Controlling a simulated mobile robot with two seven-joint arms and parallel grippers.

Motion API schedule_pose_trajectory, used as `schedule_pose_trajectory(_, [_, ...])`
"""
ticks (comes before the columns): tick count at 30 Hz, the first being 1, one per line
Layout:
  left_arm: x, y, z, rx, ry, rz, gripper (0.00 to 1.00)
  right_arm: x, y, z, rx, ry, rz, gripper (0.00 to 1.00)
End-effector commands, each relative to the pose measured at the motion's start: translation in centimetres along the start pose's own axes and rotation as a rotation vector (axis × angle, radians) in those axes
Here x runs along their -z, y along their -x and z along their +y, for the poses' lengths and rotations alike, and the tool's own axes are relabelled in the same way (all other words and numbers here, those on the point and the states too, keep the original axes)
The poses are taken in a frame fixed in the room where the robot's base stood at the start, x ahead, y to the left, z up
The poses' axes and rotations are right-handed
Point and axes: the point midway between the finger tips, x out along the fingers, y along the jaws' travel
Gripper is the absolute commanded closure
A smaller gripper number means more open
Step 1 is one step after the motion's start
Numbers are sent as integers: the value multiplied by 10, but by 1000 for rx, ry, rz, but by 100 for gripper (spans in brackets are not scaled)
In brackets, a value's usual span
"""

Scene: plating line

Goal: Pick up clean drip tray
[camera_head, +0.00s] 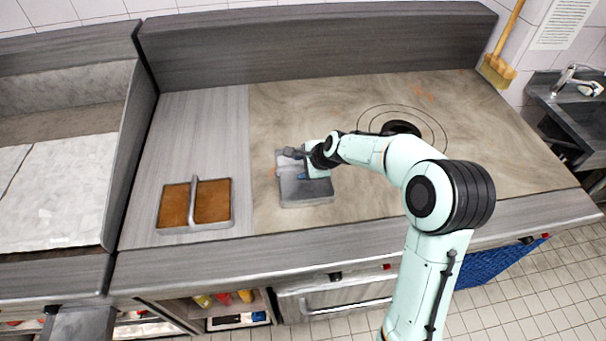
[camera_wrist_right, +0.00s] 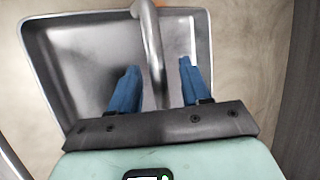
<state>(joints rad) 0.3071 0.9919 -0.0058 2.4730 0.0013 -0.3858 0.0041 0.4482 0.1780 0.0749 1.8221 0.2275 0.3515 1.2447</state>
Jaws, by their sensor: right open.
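The clean drip tray (camera_head: 318,190) is an empty grey metal tray with a raised handle across its middle. It lies on the beige part of the counter, in the middle of the head view. My right gripper (camera_head: 302,168) is above it. In the right wrist view the tray (camera_wrist_right: 75,50) fills the upper part, and its handle (camera_wrist_right: 150,40) runs between the two blue fingers of my right gripper (camera_wrist_right: 158,80). The fingers are open, one on each side of the handle, with gaps visible. My left gripper is not in view.
A second tray (camera_head: 194,228) with brown contents and a similar handle sits to the left on the grey counter. A dark round fixture (camera_head: 401,128) lies at the back right. The counter (camera_head: 215,120) behind the brown tray is clear. A sink (camera_head: 575,100) stands far right.

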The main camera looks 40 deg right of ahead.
Motion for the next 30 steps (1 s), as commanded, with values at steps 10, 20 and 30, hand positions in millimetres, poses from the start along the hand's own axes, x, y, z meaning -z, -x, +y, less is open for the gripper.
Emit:
schedule_pose_trajectory(10, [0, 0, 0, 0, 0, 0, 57, 0, 0, 0, 0, 0, 0, 100])
schedule_pose_trajectory(20, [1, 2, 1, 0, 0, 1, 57, -2, 5, -4, 3, 2, -1, 100])
schedule_pose_trajectory(30, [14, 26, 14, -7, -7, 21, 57, -25, 66, -46, 11, 3, -4, 100])
